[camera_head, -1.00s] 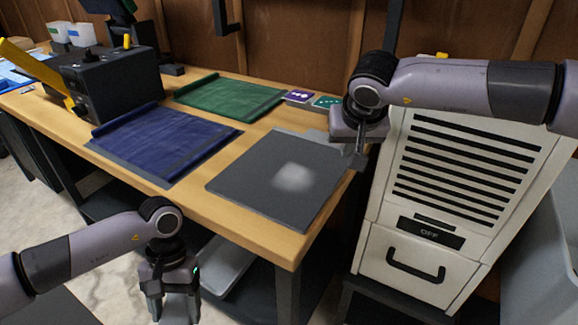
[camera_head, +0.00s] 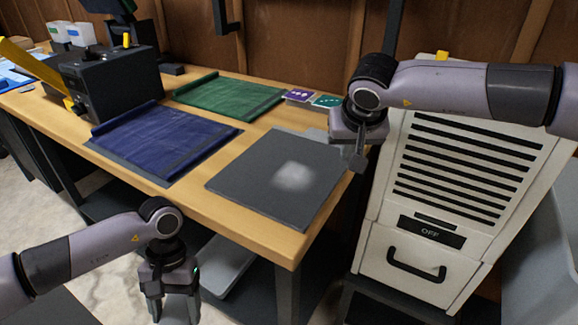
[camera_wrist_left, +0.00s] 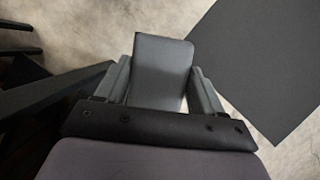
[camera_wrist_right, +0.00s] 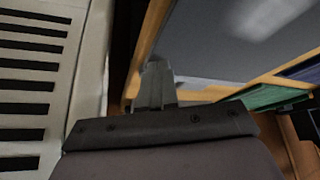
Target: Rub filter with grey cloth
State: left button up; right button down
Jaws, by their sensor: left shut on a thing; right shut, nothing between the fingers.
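The filter appears to be the flat dark grey square panel (camera_head: 250,180), lying on the table's front right corner with a pale dusty patch (camera_head: 293,176) near its middle. My left gripper (camera_head: 178,310) hangs low in front of the table, pointing down. It is shut on a grey piece, which looks like the grey cloth (camera_wrist_left: 162,65), standing between its fingers in the left wrist view. My right gripper (camera_head: 358,160) is shut and empty beside the panel's far right corner. Its closed fingers also show in the right wrist view (camera_wrist_right: 155,88). Whether they touch the panel is unclear.
A white slatted cabinet (camera_head: 450,160) marked OFF stands right of the table. A blue mat (camera_head: 165,140) and a green mat (camera_head: 230,97) lie left of and behind the panel. Small cards (camera_head: 299,96) lie at the back. A black machine (camera_head: 110,85) stands far left.

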pick_arm(q)
jog(key=shift+f, duration=0.1)
pick_arm(e)
jog(key=shift+f, duration=0.2)
jog(key=shift+r, duration=0.1)
pick_arm(q)
jog(key=shift+r+p, duration=2.3)
jog(key=shift+r, duration=0.05)
pick_arm(e)
jog(key=shift+r, duration=3)
